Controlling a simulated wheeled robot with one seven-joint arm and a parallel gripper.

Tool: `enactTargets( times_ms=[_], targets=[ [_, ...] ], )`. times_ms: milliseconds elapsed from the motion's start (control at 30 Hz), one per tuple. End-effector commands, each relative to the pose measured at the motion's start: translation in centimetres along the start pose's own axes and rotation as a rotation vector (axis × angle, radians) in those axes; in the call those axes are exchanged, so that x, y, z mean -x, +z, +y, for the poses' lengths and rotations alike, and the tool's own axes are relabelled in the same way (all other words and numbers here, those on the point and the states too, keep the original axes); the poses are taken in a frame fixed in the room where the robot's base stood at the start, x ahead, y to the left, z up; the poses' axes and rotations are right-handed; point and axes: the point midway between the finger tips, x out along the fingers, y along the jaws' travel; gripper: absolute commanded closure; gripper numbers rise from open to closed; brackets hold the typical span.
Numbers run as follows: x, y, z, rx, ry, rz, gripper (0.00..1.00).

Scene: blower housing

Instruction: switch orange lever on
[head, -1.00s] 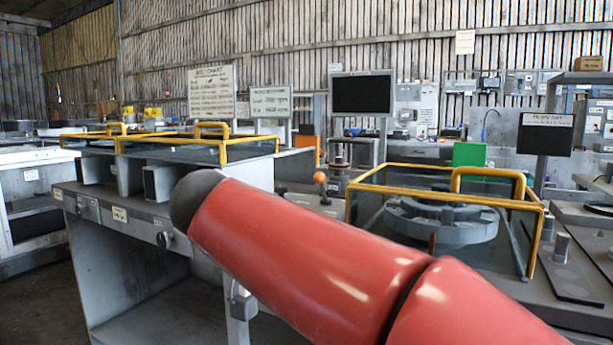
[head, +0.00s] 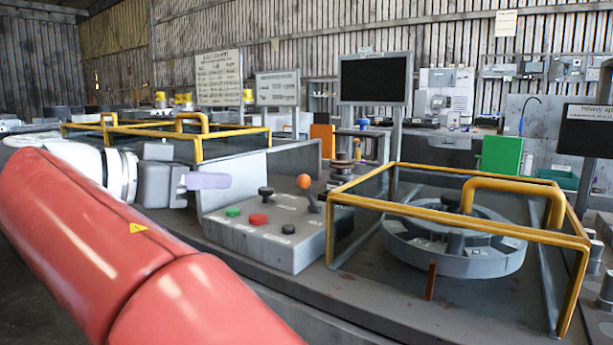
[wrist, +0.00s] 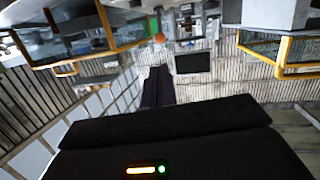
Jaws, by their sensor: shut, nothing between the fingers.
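The orange lever (head: 304,182) has a round orange knob on a dark stem. It stands at the right end of a grey control box in the head view, and its knob also shows in the wrist view (wrist: 160,38). My gripper (head: 222,181) points right, to the left of the lever and at about the same height in the picture. Its pale purple fingers are together and empty, with a gap in the picture between them and the lever. In the wrist view, which looks upside down, the dark fingers (wrist: 157,78) are close together, apart from the knob.
The control box (head: 265,240) also carries a green button (head: 233,212), a red button (head: 258,219) and black knobs. A yellow-framed guard (head: 455,222) over a grey ring stands just right of the lever. Another yellow-framed guard (head: 165,140) lies behind my arm.

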Motion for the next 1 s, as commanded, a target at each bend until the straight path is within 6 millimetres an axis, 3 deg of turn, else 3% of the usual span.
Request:
enactTargets(
  times_ms=[467, 1000],
  targets=[
    [-0.7, 0.0, 0.0, 0.0, 0.002, 0.0, 1.0],
    [-11.0, -0.1, 0.1, 0.001, 0.004, 0.0, 1.0]
  ],
)
